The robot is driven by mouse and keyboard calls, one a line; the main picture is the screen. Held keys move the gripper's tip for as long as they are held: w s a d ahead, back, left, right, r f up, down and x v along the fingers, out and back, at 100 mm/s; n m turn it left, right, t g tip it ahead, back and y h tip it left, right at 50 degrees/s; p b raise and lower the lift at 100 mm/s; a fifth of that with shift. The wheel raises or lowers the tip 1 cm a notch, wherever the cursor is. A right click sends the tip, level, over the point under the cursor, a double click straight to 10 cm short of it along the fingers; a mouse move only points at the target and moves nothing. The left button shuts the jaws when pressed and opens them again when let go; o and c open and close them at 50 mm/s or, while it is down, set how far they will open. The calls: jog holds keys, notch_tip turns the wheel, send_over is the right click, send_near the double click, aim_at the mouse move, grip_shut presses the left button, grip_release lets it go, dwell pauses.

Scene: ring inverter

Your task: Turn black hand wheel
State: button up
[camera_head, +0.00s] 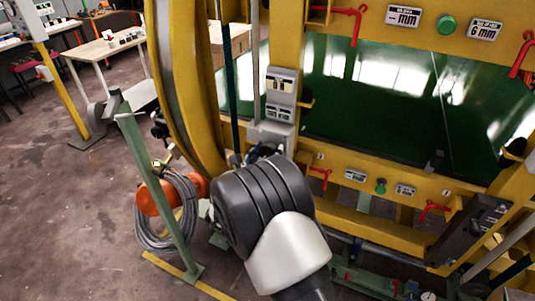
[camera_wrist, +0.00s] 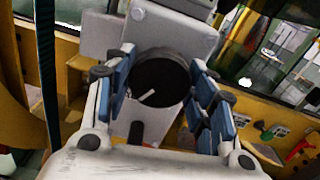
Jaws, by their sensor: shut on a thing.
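The black hand wheel (camera_wrist: 160,75) shows as a dark round disc with a pale mark in the wrist view. It sits on a grey-white housing (camera_wrist: 170,22). My gripper (camera_wrist: 163,62) has one blue-padded finger on each side of the wheel and is shut on it. In the head view my dark, ribbed wrist hides most of the gripper and the wheel. A grey labelled box (camera_head: 282,92) on the yellow frame stands just above that spot.
A yellow frame (camera_head: 410,52) surrounds a green glossy panel (camera_head: 390,100). Red handles (camera_head: 358,22) stick out from it. A green post (camera_head: 155,185) and a coiled grey cable (camera_head: 165,215) stand left of my arm. Open floor (camera_head: 60,200) lies farther left.

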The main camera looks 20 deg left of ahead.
jog(key=shift+m, duration=1.7)
jog(key=o, duration=1.1)
jog(key=shift+c, duration=0.2)
jog(key=s+a, duration=0.1)
jog(key=s, duration=1.1)
